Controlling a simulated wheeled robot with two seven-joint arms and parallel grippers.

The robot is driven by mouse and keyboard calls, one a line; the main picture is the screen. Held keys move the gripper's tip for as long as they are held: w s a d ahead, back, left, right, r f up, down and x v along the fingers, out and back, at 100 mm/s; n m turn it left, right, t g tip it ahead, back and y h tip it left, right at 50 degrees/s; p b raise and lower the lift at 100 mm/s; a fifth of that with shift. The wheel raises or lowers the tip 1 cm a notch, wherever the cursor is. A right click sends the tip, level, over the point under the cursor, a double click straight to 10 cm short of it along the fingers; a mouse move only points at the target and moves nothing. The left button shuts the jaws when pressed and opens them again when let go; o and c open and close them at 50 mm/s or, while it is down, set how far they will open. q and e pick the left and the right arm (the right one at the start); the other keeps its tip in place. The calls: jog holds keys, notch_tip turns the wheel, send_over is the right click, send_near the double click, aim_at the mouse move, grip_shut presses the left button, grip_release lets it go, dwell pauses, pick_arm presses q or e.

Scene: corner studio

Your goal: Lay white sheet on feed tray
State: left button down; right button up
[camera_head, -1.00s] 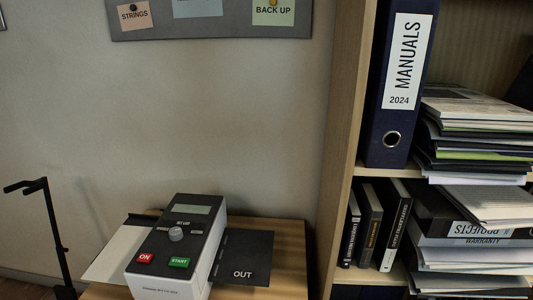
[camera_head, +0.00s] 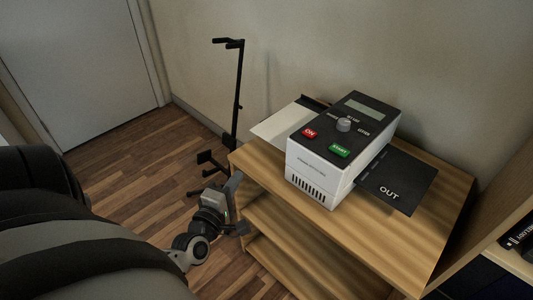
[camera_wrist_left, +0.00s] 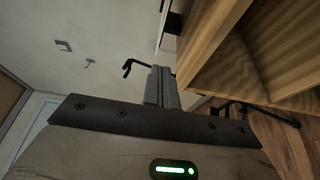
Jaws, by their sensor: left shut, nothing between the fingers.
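A white sheet-like surface (camera_head: 285,126) lies flat at the left side of a white and dark laminator-like machine (camera_head: 322,180). A dark strip (camera_head: 314,102) shows at its back edge, probably part of the feed tray; I cannot tell how much of the tray is covered. My left gripper (camera_head: 236,183) is low beside the left front corner of the wooden table, apart from the white surface. In the left wrist view its fingers (camera_wrist_left: 161,88) are shut together with nothing between them. My right gripper is not in view.
The machine stands on a wooden table (camera_head: 420,235) with open shelves below. A black OUT tray (camera_head: 397,186) sticks out at its right. A black stand (camera_head: 238,95) rises behind my left gripper. A bookcase (camera_head: 515,255) is at the right edge. Wooden floor lies open at left.

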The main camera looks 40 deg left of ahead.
pick_arm(q)
jog(key=x, duration=0.9)
jog(key=shift+w+r, duration=0.1)
jog(key=shift+w, duration=0.3)
jog(key=w, duration=0.1)
jog(key=w+d, duration=0.1)
jog(key=shift+w+d, duration=0.25)
jog(key=shift+w, duration=0.15)
jog(key=shift+w+d, duration=0.2)
jog(key=shift+w, duration=0.1)
